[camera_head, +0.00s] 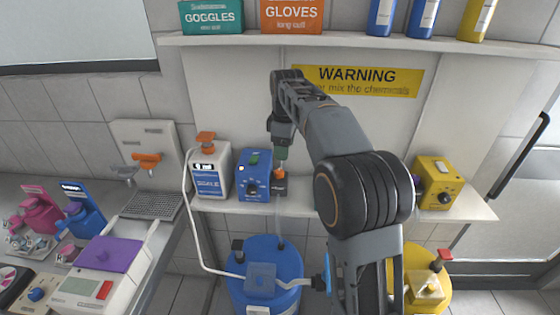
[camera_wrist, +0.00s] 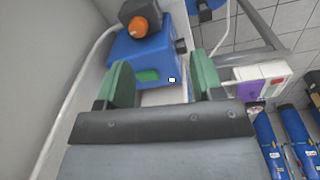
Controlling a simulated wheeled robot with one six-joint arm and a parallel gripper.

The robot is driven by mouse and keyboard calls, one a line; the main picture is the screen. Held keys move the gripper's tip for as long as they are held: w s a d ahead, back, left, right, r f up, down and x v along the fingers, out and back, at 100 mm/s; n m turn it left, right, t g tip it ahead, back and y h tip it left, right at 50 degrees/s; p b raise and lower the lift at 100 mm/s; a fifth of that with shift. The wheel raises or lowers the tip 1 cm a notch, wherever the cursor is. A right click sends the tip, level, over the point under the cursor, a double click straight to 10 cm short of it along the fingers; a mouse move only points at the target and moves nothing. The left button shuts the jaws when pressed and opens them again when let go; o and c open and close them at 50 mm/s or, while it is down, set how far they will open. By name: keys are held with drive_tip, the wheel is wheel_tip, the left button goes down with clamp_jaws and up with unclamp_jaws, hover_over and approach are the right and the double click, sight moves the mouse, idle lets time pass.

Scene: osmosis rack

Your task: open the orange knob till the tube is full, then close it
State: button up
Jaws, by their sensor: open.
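The orange knob (camera_head: 280,173) sits on a dark block at the right side of the blue box (camera_head: 253,178) on the shelf. In the wrist view the orange knob (camera_wrist: 138,27) is round, on the black block above the blue box (camera_wrist: 150,50). My gripper (camera_head: 281,154) is just above the knob in the head view. In the wrist view its two green fingers (camera_wrist: 163,80) are apart, with the blue box's green patch between them and the knob beyond the tips. A faint clear tube (camera_head: 280,215) seems to hang below the block; its fill level cannot be told.
A white container (camera_head: 209,172) with an orange cap stands left of the blue box, its white hose running down to a blue barrel (camera_head: 264,297). A yellow box (camera_head: 437,183) stands on the right of the shelf. A sink with an orange tap (camera_head: 147,158) is at left.

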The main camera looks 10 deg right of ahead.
sight(280, 171)
drive_tip(key=w+n+p, duration=0.2)
drive_tip(key=w+n, duration=0.2)
drive_tip(key=w, duration=0.2)
drive_tip(key=shift+g, duration=0.4)
wheel_tip(280, 171, down, 13)
drive_tip(key=shift+d+f+b, duration=0.1)
drive_tip(key=shift+b, duration=0.2)
drive_tip(key=c, duration=0.9)
